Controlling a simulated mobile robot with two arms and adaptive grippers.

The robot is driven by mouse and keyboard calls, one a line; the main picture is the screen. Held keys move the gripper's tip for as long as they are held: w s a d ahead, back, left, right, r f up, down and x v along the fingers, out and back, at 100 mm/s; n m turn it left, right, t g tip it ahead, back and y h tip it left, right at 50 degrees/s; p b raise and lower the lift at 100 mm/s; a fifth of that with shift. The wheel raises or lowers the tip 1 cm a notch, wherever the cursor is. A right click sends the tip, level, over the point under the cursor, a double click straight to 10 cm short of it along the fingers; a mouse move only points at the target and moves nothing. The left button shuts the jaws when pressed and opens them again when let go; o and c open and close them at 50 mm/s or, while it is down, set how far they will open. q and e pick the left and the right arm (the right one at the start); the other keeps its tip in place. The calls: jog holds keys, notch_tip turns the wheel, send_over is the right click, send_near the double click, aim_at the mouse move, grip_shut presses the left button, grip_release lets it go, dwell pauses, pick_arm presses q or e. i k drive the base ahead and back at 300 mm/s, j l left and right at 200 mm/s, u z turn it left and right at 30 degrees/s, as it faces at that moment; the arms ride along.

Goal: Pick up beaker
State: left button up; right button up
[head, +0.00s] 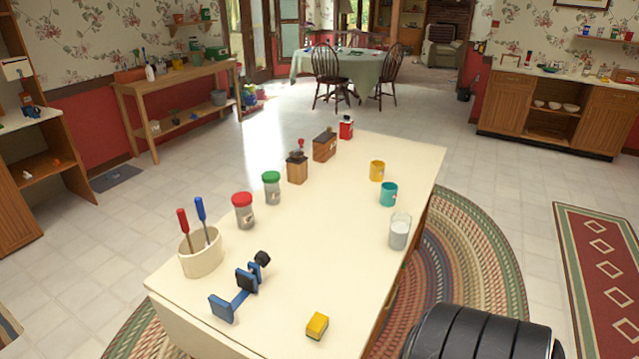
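A clear glass beaker (399,232) with whitish contents stands upright near the right edge of the cream-topped table (330,240). A teal mug (388,194) stands just behind it, and a yellow mug (377,171) stands farther back. A thick black ribbed cylindrical part of mine shows at the bottom right, in front of the table and apart from the beaker. Neither gripper's fingers show in the head view.
A blue clamp (240,287), a yellow block (317,326) and a crock with screwdrivers (201,253) occupy the near end. Red-lidded (243,211) and green-lidded (271,188) jars and wooden boxes (297,168) line the left side. The table's middle is clear.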

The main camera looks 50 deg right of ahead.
aim_at(401, 222)
jog(key=k+l+u, duration=0.1)
jog(key=u, duration=0.3)
jog(key=k+l+u, duration=0.1)
jog(key=u, duration=0.3)
jog(key=k+u, duration=0.15)
jog(key=u, duration=0.25)
jog(key=k+l+u, duration=0.1)
jog(key=u, duration=0.3)
jog(key=k+u, duration=0.15)
jog(key=u, duration=0.25)
jog(key=k+l+u, duration=0.1)
jog(key=k+u, duration=0.4)
jog(key=k, duration=0.15)
jog(key=k+l+z, duration=0.15)
jog(key=k+z, duration=0.2)
jog(key=k+l+z, duration=0.2)
jog(key=z, duration=0.15)
jog(key=k+l+z, duration=0.35)
jog(key=i+j, duration=0.05)
